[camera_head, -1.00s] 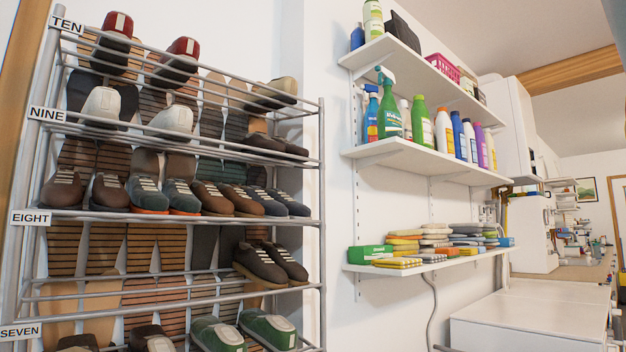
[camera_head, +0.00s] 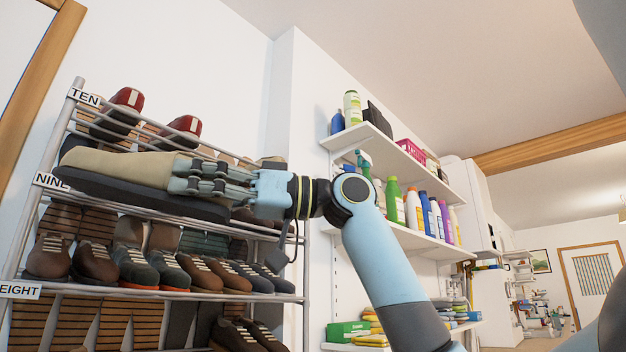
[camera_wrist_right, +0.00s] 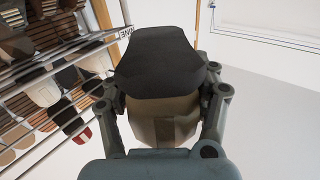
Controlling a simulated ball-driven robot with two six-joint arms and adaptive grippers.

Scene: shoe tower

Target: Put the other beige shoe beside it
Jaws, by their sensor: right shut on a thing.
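My right gripper (camera_head: 203,178) comes in from the right in the head view and is shut on a beige shoe (camera_head: 128,168) with a dark sole. It holds the shoe nearly level in front of the rack, across the TEN and NINE levels. In the right wrist view the shoe (camera_wrist_right: 160,70) is between the fingers, its dark sole facing the camera. A brownish-beige shoe (camera_head: 272,160) shows only partly on the top level, behind my gripper. The held shoe hides most of the NINE level. My left gripper is not in view.
The metal shoe rack (camera_head: 303,250) stands at the left. Red shoes (camera_head: 181,127) sit on its top level, close above the held shoe. Several brown and grey shoes (camera_head: 136,265) fill the level below. Wall shelves with bottles (camera_head: 392,200) stand right of my arm.

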